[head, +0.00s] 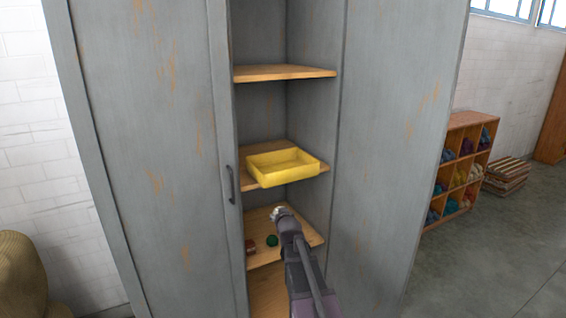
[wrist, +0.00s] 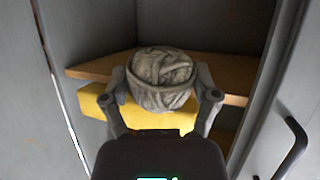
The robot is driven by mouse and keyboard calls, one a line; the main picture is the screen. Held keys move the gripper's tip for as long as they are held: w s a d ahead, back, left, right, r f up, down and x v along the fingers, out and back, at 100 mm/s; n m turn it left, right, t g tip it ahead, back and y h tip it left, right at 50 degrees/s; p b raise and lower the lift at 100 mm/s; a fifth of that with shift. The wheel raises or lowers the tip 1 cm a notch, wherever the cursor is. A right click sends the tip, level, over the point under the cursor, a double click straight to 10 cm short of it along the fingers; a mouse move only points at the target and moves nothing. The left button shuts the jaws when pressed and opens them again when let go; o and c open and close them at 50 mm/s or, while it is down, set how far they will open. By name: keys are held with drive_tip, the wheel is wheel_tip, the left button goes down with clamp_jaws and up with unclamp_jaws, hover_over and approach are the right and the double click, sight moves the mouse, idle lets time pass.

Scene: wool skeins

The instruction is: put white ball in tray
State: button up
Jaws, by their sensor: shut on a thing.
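The white ball, a greyish-white wound ball of wool, sits between the two fingers of my gripper (wrist: 165,92) in the wrist view; the ball (wrist: 162,68) shows clearly there. In the head view my gripper (head: 278,213) is in front of the cabinet opening, below the tray, and only a small pale bit of the ball shows at its tip. In the wrist view the tray (wrist: 92,102) is partly hidden behind the ball and fingers.
The grey cabinet has an upper shelf (head: 285,72) above the tray and a lower shelf (head: 262,256) below it. A green ball (head: 271,240) and a reddish-brown item (head: 251,247) lie on the lower shelf. A door with a dark handle (head: 230,185) stands at the left.

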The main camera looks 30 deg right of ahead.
wheel_tip(320, 180, up, 19)
drive_tip(key=p, duration=1.7)
drive_tip(key=shift+w+d+p, duration=0.2)
drive_tip(key=shift+w+p, duration=0.05)
drive_tip(key=shift+p, duration=0.1)
drive_tip(key=w, duration=0.5)
drive_tip(key=w+d+f+b, duration=0.1)
drive_tip(key=w, duration=0.3)
drive_tip(key=w+d, duration=0.1)
drive_tip(key=w, duration=0.4)
drive_tip(key=shift+w+d+f, duration=0.1)
drive_tip(key=shift+w+f, duration=0.1)
drive_tip(key=shift+w, duration=0.1)
drive_tip(key=shift+w, duration=0.5)
drive_tip(key=shift+w+d+f+b, duration=0.1)
drive_tip(key=shift+w+f+b, duration=0.15)
drive_tip(key=shift+b, duration=0.25)
drive_tip(key=shift+s+f+b, duration=0.15)
drive_tip(key=shift+f+b, duration=1.4)
drive_tip(key=shift+f, duration=0.05)
drive_tip(key=shift+f+b, duration=0.6)
